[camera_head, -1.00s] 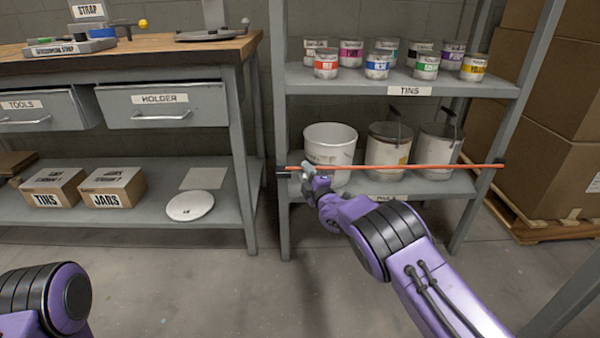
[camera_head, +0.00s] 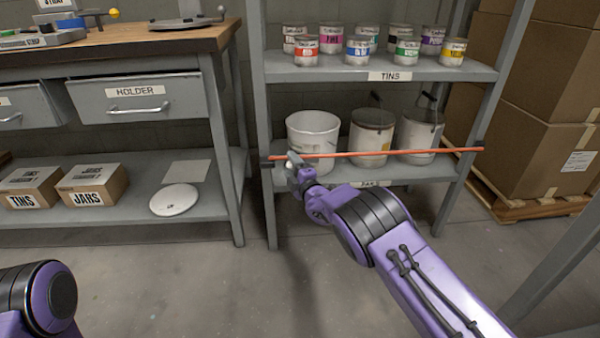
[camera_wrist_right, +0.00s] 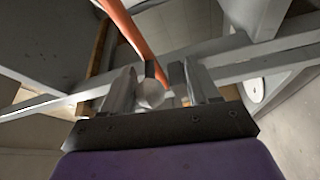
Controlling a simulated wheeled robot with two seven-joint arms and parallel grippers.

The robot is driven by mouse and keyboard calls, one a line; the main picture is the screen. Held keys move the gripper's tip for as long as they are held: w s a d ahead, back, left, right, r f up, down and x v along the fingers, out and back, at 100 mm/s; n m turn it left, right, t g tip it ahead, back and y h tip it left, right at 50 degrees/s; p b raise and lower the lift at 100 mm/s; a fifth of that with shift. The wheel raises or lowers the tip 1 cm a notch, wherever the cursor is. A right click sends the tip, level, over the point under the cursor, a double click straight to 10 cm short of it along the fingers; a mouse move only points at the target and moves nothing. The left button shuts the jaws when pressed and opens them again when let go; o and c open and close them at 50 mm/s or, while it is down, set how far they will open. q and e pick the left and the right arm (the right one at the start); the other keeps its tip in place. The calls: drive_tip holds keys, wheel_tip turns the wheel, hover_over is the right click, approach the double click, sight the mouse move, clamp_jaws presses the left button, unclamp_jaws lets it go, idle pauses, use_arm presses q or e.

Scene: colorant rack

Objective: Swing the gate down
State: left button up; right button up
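The gate is a thin orange bar (camera_head: 400,153) lying nearly level across the front of the rack's lower shelf, from left post to right post. Its left end has a dark fitting at the post. My right gripper (camera_head: 292,165) is at the bar's left part, beside a small pale knob. In the right wrist view, the bar (camera_wrist_right: 138,38) runs past the fingertips (camera_wrist_right: 164,75), and a pale rounded piece (camera_wrist_right: 152,93) shows between the fingers, overlapping the left one. A narrow gap shows between the tips; whether they clamp anything is unclear. My left gripper is out of view.
Small paint tins (camera_head: 357,50) fill the shelf above. A workbench (camera_head: 150,48) stands left, cartons (camera_head: 540,130) right. The floor in front is clear.

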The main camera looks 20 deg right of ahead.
drive_tip(key=p+v, duration=0.3)
drive_tip(key=v, duration=0.6)
drive_tip(key=shift+s+d, duration=0.25)
drive_tip(key=shift+s, duration=0.1)
